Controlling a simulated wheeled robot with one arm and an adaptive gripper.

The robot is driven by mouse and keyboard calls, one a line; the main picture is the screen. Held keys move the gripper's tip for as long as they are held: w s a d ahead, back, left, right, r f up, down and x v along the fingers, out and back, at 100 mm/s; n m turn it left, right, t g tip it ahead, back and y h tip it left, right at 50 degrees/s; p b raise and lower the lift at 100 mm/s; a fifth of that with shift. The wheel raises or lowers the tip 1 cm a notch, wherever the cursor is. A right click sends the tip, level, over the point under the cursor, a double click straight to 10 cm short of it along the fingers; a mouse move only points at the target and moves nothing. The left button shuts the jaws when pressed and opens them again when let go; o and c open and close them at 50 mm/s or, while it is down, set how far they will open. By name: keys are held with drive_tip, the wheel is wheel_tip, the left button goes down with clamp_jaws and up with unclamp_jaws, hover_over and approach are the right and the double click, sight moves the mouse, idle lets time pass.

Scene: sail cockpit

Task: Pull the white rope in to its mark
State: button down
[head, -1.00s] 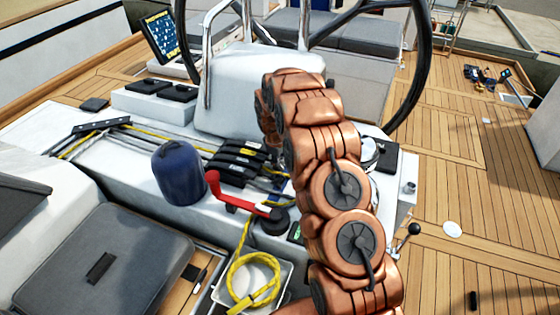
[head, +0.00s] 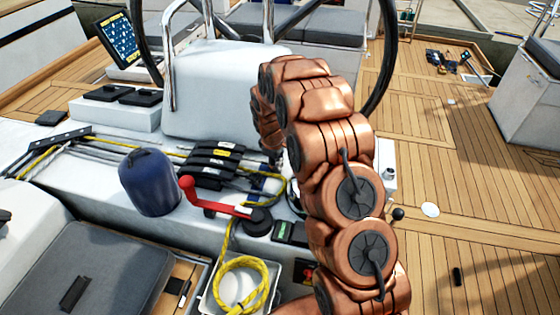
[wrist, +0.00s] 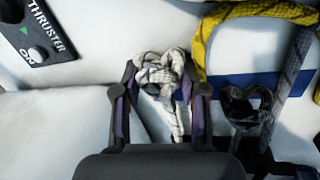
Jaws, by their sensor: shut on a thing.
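The white rope (wrist: 165,70) is a knotted bundle at the middle of the wrist view, with a tail hanging down between my fingers. My gripper (wrist: 160,92) has a dark finger on each side of it and is shut on it, in front of a white wall. A blue band (wrist: 245,87) lies on the wall to the right; I cannot tell if it is the mark. In the head view my arm hides the gripper and the held rope.
A yellow rope (wrist: 250,15) and a grey rope (wrist: 292,72) run close by on the right. A black fitting (wrist: 248,110) sits beside my right finger. A thruster panel (wrist: 40,30) is at upper left. In the head view, a blue-covered winch (head: 150,182) and red handle (head: 215,205) stand left of my arm.

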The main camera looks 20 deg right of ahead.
drive_tip(key=c, duration=0.9)
unclamp_jaws()
drive_tip(key=shift+a, duration=0.1)
drive_tip(key=r, duration=0.4)
drive_tip(key=s+a+r, duration=0.1)
drive_tip(key=r, duration=0.6)
drive_tip(key=shift+s+a+r, duration=0.25)
drive_tip(key=shift+a+r, duration=0.05)
drive_tip(key=shift+r, duration=0.05)
